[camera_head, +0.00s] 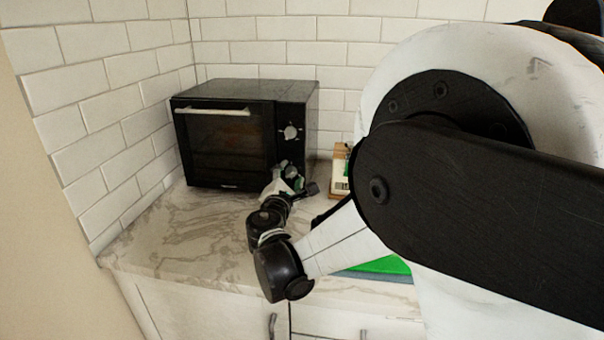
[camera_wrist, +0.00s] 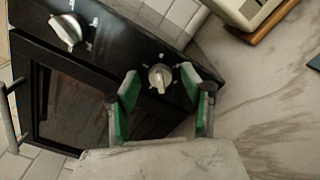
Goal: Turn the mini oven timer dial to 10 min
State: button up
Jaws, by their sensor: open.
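The black mini oven (camera_head: 225,140) stands on the counter in the corner, its glass door facing me. In the head view its upper dial (camera_head: 291,131) is clear on the right-hand panel, and my gripper (camera_head: 291,172) is in front of the lower part of that panel. In the wrist view the oven (camera_wrist: 85,100) appears tilted, with one silver dial (camera_wrist: 67,31) at the upper left and another silver dial (camera_wrist: 160,78) between my open green-padded fingers (camera_wrist: 158,92). The fingers stand apart on both sides of this dial. I cannot read the dial markings.
A marble counter (camera_head: 165,235) extends in front of the oven. A cream-coloured object on a wooden base (camera_head: 340,178) stands right of the oven. A green item (camera_head: 385,265) lies partly hidden behind my arm. White tiled walls close the corner.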

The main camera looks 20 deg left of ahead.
grip_shut()
jog(key=shift+m+b, duration=0.65)
jog(key=shift+m, duration=0.45)
grip_release()
jog(key=shift+s, duration=0.1)
jog(key=s+d, duration=0.1)
jog(key=s, duration=1.1)
